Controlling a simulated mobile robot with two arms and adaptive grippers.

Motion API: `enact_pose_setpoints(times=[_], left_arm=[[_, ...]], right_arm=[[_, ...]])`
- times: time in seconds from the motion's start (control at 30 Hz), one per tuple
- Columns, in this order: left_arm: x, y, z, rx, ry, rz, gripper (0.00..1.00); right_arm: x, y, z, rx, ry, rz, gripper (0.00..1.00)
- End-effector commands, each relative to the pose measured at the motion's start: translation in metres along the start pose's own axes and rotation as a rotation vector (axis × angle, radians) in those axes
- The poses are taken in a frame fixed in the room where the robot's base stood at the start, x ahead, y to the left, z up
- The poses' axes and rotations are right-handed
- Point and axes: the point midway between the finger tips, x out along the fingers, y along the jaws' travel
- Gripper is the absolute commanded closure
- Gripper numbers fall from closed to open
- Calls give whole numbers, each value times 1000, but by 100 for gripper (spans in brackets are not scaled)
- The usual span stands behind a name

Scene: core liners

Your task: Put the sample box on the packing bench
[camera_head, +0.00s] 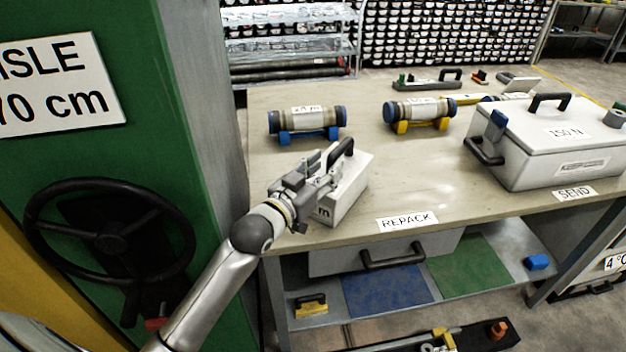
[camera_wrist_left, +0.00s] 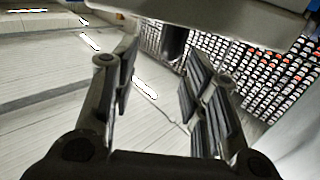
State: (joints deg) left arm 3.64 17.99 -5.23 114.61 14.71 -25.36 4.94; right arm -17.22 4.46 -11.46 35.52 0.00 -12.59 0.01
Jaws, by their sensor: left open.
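The sample box, which I take to be the small white box (camera_head: 350,192) with a black handle (camera_head: 341,152), stands on the packing bench (camera_head: 285,220) near its front left corner. My left gripper (camera_head: 326,172) is open at the box's left side, close to the handle. In the left wrist view, the open fingers (camera_wrist_left: 155,95) show with a dark piece that looks like the handle (camera_wrist_left: 174,42) beyond and between them. Whether the fingers touch it I cannot tell. The arm hides part of the box. My right gripper is not in view.
Two core liners sit on blue (camera_head: 308,136) and yellow (camera_head: 423,125) cradles behind the box. A large white case (camera_head: 545,145) stands at the right. A REPACK label (camera_head: 407,221) lies at the front edge. A green cabinet (camera_head: 100,150) with a handwheel stands close left.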

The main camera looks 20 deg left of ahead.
Motion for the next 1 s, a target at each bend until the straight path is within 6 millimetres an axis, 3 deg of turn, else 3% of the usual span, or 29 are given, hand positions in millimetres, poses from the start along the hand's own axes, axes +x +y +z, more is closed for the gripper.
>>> enact_pose_setpoints(times=[0.1, 0.33, 1.0], left_arm=[[-20, 0, 2, 0, -2, 1, 59], [-41, 0, 0, -1, 0, 1, 59], [-44, 0, 0, -1, -1, 1, 59]], right_arm=[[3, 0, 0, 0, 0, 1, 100], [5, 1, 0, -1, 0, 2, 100], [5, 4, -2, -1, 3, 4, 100]])
